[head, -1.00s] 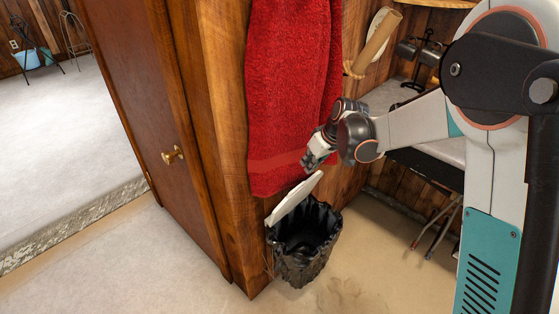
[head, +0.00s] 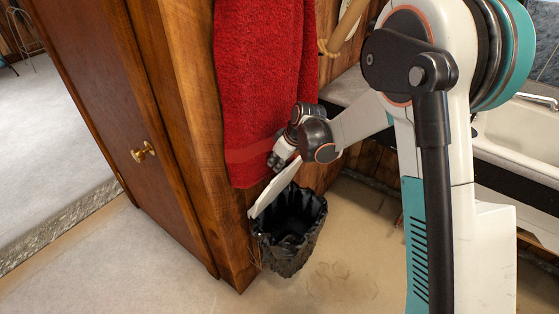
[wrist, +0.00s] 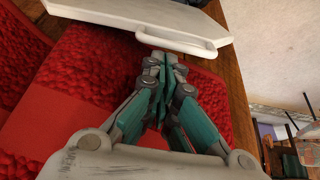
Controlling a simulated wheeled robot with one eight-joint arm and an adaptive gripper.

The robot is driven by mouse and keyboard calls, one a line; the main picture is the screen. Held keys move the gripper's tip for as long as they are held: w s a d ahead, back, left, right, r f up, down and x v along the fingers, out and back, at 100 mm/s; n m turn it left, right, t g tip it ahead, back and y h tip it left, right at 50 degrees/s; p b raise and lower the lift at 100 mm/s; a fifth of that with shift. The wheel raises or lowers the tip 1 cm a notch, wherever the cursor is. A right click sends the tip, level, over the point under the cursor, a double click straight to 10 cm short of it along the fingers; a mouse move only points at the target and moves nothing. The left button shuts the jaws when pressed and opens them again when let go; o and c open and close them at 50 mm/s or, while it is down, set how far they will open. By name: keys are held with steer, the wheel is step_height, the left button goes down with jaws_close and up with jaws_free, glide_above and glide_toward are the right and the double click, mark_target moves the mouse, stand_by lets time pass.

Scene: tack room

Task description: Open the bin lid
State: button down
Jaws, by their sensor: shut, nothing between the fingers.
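My gripper (head: 276,161) is at the upper end of the lid, in front of the towel. In the wrist view my gripper's fingers (wrist: 160,62) are closed together, empty, their tips close to the handle; whether they touch it I cannot tell.
A red towel (head: 262,80) hangs right behind my gripper. A wooden cabinet door with a brass knob (head: 143,152) is left of the bin. A sink (head: 525,125) is at the right. The floor (head: 345,245) in front and right of the bin is clear.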

steer(key=shift+a+f, duration=0.1)
steer(key=shift+f, duration=0.1)
steer(key=s+d+f+t+y+b, duration=0.1)
steer(key=s+d+f+b, duration=0.1)
steer(key=s+d, duration=0.1)
steer(key=shift+s+d+b, duration=0.3)
steer(key=shift+s+d, duration=0.05)
steer(key=shift+d, duration=0.55)
steer(key=shift+r, duration=0.15)
